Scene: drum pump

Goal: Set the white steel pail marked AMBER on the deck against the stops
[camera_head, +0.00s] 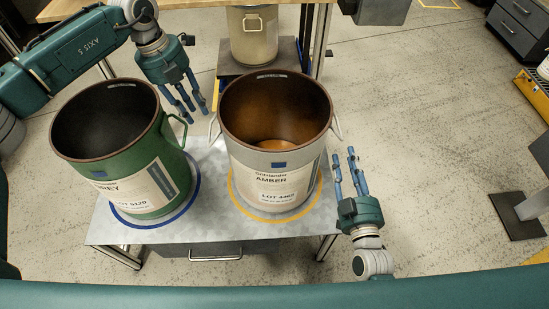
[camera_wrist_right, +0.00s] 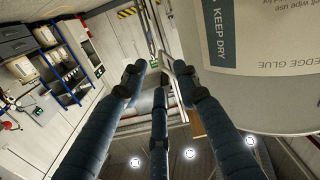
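The white steel pail marked AMBER (camera_head: 272,165) stands upright on a yellow ring (camera_head: 236,200) on the grey table (camera_head: 225,228). It is open-topped, with amber contents low inside. Its wire handles stick out left (camera_head: 213,130) and right (camera_head: 337,127). My left gripper (camera_head: 190,113) is open and empty, fingers down, between the green pail and the AMBER pail's left handle. My right gripper (camera_head: 346,157) is open and empty, fingers up, just right of the AMBER pail below its right handle. In the right wrist view the pail's wall (camera_wrist_right: 270,95) fills the upper right, beside the spread fingers (camera_wrist_right: 160,78).
A green pail (camera_head: 125,150) marked GREY stands left on a blue ring, close to the AMBER pail. Behind, a beige pail (camera_head: 252,38) stands on a dark platform (camera_head: 229,65) between metal posts. Open floor (camera_head: 430,150) lies to the right.

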